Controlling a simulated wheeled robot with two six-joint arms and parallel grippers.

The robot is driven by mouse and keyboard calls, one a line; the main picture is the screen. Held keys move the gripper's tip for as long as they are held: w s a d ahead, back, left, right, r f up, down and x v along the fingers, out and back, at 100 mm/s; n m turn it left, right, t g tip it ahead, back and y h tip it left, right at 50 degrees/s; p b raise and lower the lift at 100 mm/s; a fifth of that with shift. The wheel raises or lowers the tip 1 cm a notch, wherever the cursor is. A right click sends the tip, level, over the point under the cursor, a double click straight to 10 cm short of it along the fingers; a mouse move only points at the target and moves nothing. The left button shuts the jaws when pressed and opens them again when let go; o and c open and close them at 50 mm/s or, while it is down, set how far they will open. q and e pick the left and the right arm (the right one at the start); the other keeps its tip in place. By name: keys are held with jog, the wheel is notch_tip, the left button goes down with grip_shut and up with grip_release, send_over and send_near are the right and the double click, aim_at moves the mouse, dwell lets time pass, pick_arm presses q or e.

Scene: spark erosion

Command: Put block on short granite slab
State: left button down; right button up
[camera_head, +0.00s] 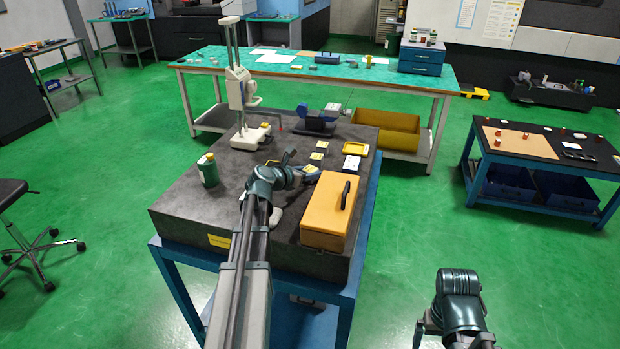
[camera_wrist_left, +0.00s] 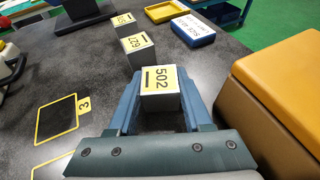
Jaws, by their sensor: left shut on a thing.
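My left gripper (camera_wrist_left: 160,106) is shut on a block (camera_wrist_left: 161,88) with a yellow top marked 502, its blue fingers on both sides of the block. I cannot tell whether the block touches the surface below. In the head view the left gripper (camera_head: 301,174) is over the dark granite slab (camera_head: 190,243) on a blue stand. Two similar blocks, one marked 627 (camera_wrist_left: 137,48) and one partly hidden farther back (camera_wrist_left: 123,24), stand beyond it. My right gripper (camera_head: 430,332) is at the bottom right of the head view, partly cut off; its jaw opening is unclear.
An orange case (camera_head: 327,225) with a black handle stands right of the left gripper. A green bottle (camera_head: 207,170) and a white height gauge (camera_head: 240,108) stand on the left. A yellow-framed dark rectangle marked 3 (camera_wrist_left: 57,118) lies left of the fingers.

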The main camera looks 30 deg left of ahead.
pick_arm(q)
jog(key=shift+r, duration=0.15)
jog(key=c, duration=0.8)
grip_release()
jog(key=shift+f, duration=0.25)
jog(key=o, duration=0.5)
jog(key=shift+r, duration=0.1)
jog(key=shift+r, duration=0.15)
jog(key=p+v, duration=0.4)
jog(key=v, duration=0.8)
jog(key=shift+p, duration=0.35)
